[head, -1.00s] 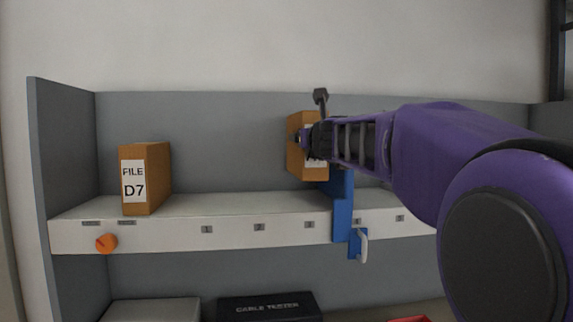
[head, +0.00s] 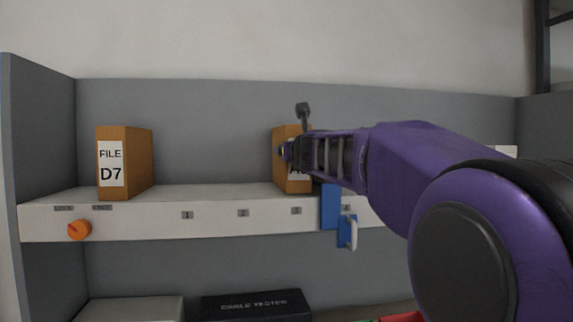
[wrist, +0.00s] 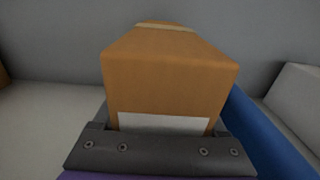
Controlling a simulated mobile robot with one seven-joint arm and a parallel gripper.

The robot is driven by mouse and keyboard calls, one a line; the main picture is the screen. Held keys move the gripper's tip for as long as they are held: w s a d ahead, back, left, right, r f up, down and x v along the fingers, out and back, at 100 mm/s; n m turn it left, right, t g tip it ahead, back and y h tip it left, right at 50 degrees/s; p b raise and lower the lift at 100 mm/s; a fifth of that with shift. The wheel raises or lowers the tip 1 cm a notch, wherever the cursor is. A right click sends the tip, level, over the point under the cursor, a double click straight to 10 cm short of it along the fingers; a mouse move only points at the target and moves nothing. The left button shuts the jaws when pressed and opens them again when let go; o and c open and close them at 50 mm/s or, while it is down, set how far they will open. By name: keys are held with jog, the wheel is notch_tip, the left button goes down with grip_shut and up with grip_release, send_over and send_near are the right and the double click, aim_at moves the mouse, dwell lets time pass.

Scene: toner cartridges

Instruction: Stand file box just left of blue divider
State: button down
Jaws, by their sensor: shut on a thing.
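An orange-brown file box (head: 283,172) with a white label is held upright by my gripper (head: 290,151), which is shut on it. Its label is mostly hidden behind the gripper. The box's bottom is low over the shelf (head: 220,191), near slot label 3; I cannot tell whether it touches. The blue divider (head: 330,208) is just right of the box, its upper part hidden by my arm. In the wrist view, the box (wrist: 170,80) stands before the jaws, and the blue divider (wrist: 262,128) runs close along its right side.
Another file box marked D7 (head: 125,165) stands at the shelf's left. The shelf between the boxes is clear. An orange knob (head: 79,230) is on the front edge. A black cable tester case (head: 255,305) lies below. A pale object (wrist: 298,95) is beyond the divider.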

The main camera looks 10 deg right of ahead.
jog(key=shift+w+f, duration=0.1)
jog(key=shift+w, duration=0.1)
grip_release()
jog(key=shift+f, duration=0.1)
jog(key=shift+s, duration=0.15)
